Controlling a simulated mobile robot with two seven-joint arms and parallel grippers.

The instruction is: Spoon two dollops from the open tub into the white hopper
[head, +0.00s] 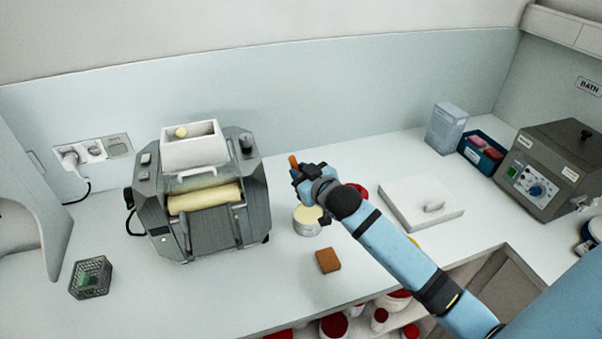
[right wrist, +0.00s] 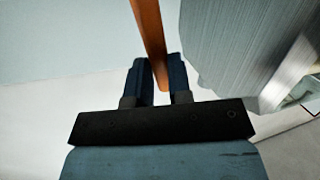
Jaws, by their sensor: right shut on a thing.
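The white hopper (head: 194,154) sits on top of the grey mill, and a small cream-coloured lump (head: 181,132) shows in its mouth. The open tub (head: 307,227), with pale cream content, stands on the counter right of the mill, partly hidden by my right gripper. My right gripper (head: 303,173) is shut on an orange-brown handle (head: 293,161), above and behind the tub as seen from the head. The handle (right wrist: 149,38) also shows between the fingers in the right wrist view. Its far end is not visible. My left gripper is not in view.
The mill (head: 253,195) has cream rollers in front. A brown block (head: 328,260) lies in front of the tub. A white slab (head: 421,203) lies to the right, near a blue-grey box (head: 447,128) and a bath unit (head: 550,165). A wire basket (head: 91,277) stands at left.

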